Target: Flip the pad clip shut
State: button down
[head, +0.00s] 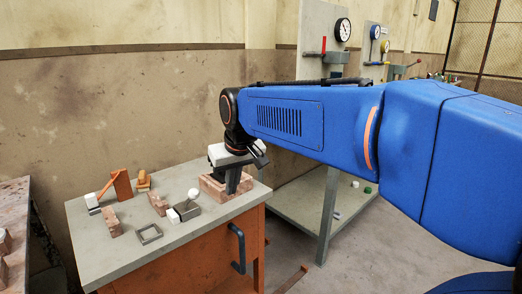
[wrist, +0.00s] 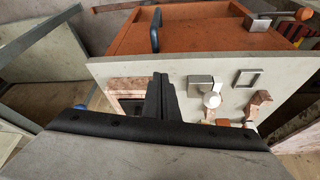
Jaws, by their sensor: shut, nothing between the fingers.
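My gripper (head: 232,192) is shut and empty, pointing down over a reddish-brown block-like frame (head: 208,188) at the right of the grey tabletop. In the wrist view its fingers (wrist: 161,78) are together, with the brown frame (wrist: 112,86) and its dark inside beside them. I cannot tell for sure which piece is the pad clip. A small grey box (head: 190,213) with a white round knob (head: 193,193) stands just left of my gripper. The box (wrist: 200,84) and knob (wrist: 212,100) also show in the wrist view, apart from the fingers. Part of the brown frame is hidden behind the gripper.
A dark square frame (head: 148,240), brown blocks (head: 112,223) and an orange bracket (head: 122,185) occupy the table's left part. The orange cabinet has a dark handle (head: 238,249). A wall stands behind; gauges (head: 343,30) are farther back.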

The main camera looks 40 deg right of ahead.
jog(key=w+d+r+m, duration=0.1)
jog(key=w+d+r, duration=0.3)
jog(key=w+d, duration=0.5)
jog(key=w+d+r+m+g+h, duration=0.1)
jog(key=w+d+r, duration=0.3)
jog(key=w+d, duration=0.5)
jog(key=d+m, duration=0.1)
jog(key=d, duration=0.6)
jog(key=shift+d+r+m, duration=0.15)
jog(key=shift+d+m, duration=0.15)
jog(key=shift+d, duration=0.1)
notch_tip(320, 180, down, 10)
jog(key=shift+s, duration=0.3)
jog(key=shift+a, duration=0.15)
